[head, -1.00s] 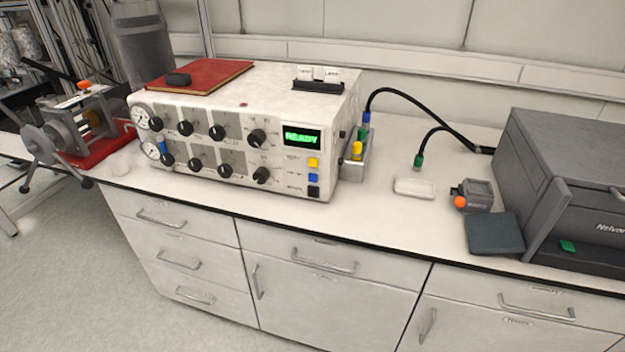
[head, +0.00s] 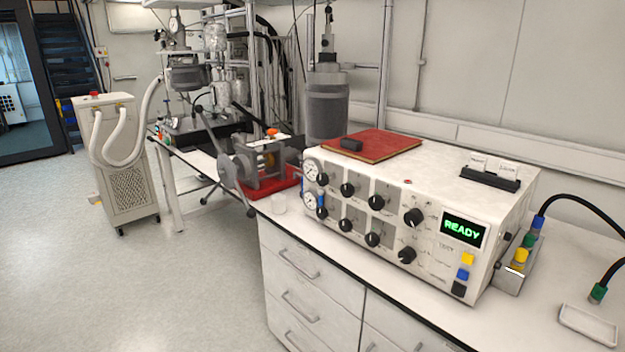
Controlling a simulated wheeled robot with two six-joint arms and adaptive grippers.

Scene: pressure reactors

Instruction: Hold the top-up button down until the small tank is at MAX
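A white control box (head: 425,215) stands on the bench, with black knobs, two round gauges on its left end and a green READY display (head: 462,229). Yellow, blue and black buttons sit in a column under the display; the blue one (head: 463,273) is in the middle. I cannot read their labels, so I cannot tell which one is the top-up button. I cannot pick out a small tank with a MAX mark; a dark grey cylinder (head: 327,105) stands behind the box. Neither gripper is in view.
A hand-cranked device on a red tray (head: 272,188) stands left of the box. A red book (head: 372,145) lies on the box. A white wheeled unit (head: 126,165) with hoses stands on the floor. A white dish (head: 588,325) lies at the right. The floor at left is open.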

